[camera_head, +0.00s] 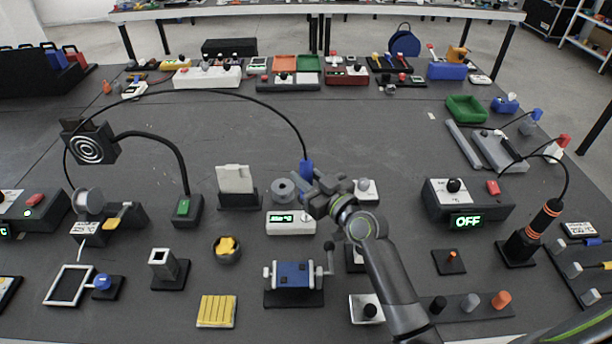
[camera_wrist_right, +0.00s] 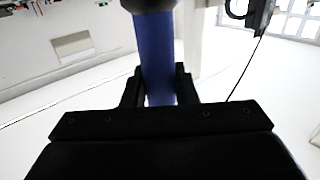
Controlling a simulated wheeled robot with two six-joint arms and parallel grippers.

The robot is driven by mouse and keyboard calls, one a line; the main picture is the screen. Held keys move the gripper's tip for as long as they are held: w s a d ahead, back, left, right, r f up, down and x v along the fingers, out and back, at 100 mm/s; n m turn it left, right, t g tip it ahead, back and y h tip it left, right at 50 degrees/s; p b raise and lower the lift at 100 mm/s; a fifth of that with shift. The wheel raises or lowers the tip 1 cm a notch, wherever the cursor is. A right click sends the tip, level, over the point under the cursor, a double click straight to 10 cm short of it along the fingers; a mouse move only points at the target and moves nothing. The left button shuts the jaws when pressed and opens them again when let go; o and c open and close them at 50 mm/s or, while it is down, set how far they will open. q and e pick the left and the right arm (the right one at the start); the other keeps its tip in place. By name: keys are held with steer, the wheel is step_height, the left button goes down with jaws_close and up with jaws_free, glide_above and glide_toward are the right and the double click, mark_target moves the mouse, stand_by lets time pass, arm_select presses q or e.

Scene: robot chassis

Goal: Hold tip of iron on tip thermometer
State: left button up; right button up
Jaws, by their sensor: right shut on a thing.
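My right gripper (camera_head: 312,188) is shut on the blue handle of the soldering iron (camera_head: 306,170). In the right wrist view the blue handle (camera_wrist_right: 158,60) stands between the two dark fingers (camera_wrist_right: 158,92). A black cable runs from the iron's upper end in an arc to the left. The tip thermometer (camera_head: 291,229) is a small white box with a lit green display, just below and left of the gripper. The iron's tip is hidden by the gripper, so I cannot tell whether it touches the thermometer. My left gripper is not in view.
A grey solder spool (camera_head: 284,190) and a white card stand (camera_head: 235,182) are close left of the gripper. A blue vise (camera_head: 294,276) stands in front of the thermometer. A station reading OFF (camera_head: 467,207) is at right. The table's middle behind is clear.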

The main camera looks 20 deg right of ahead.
mark_target(308, 162)
steer(key=shift+r, duration=0.15)
stand_by(0.3)
step_height(308, 162, up, 8)
steer(key=p, duration=0.6)
steer(key=shift+f, duration=0.35)
steer(key=shift+s+d, duration=0.15)
steer(key=shift+s, duration=0.15)
steer(key=s+d+r+y, duration=0.1)
steer(key=s, duration=0.8)
steer(key=s+d+r+n+y, duration=0.1)
steer(key=s, duration=0.8)
steer(key=shift+d+r+g, duration=0.15)
steer(key=shift+r+g, duration=0.15)
steer(key=shift+g, duration=0.1)
